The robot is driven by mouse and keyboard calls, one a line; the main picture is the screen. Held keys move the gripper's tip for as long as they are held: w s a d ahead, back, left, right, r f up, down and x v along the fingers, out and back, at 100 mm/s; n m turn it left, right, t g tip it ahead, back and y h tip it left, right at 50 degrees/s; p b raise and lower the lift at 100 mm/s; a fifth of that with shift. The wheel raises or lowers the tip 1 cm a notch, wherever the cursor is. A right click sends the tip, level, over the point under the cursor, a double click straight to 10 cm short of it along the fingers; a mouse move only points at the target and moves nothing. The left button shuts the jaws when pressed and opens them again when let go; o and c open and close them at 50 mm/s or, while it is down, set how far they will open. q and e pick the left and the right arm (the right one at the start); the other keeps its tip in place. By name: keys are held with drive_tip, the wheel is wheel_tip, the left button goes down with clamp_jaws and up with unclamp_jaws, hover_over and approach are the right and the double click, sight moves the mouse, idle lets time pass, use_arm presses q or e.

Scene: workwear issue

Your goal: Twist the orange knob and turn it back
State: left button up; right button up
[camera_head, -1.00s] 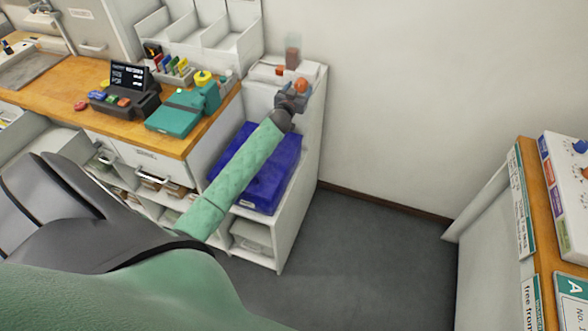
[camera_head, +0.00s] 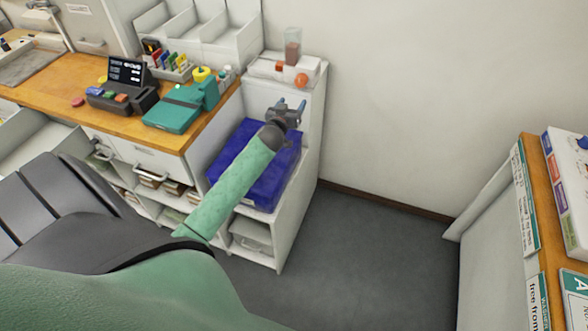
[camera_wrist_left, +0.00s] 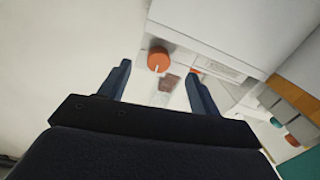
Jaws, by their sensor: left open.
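The orange knob (camera_head: 301,80) is on the front of a white dispenser (camera_head: 268,68) that stands on the white cabinet by the wall. In the left wrist view the knob (camera_wrist_left: 158,60) is round, with a pale mark on its lower right side, and lies ahead of the fingertips, toward the left finger. My left gripper (camera_head: 292,104) is open and empty, apart from the knob and in front of and below it in the head view. Its two fingers (camera_wrist_left: 158,82) are spread in the wrist view. My right gripper is not in view.
A blue crate (camera_head: 238,190) sits in the cabinet below my left forearm. A teal device (camera_head: 178,112) and a black terminal (camera_head: 125,88) stand on the wooden counter at left. Floor (camera_head: 365,250) to the right is clear.

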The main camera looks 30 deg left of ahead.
use_arm(q)
drive_tip(key=s+d+f+m+g+h, duration=0.1)
drive_tip(key=s+d+f+g, duration=0.4)
drive_tip(key=s+d+f, duration=0.5)
drive_tip(key=shift+s+f+m, duration=0.3)
drive_tip(key=shift+s+f, duration=1.3)
drive_tip(key=shift+f, duration=0.5)
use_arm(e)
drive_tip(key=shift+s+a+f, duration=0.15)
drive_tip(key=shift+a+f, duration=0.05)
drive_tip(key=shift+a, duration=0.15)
use_arm(q)
drive_tip(key=shift+d, duration=0.1)
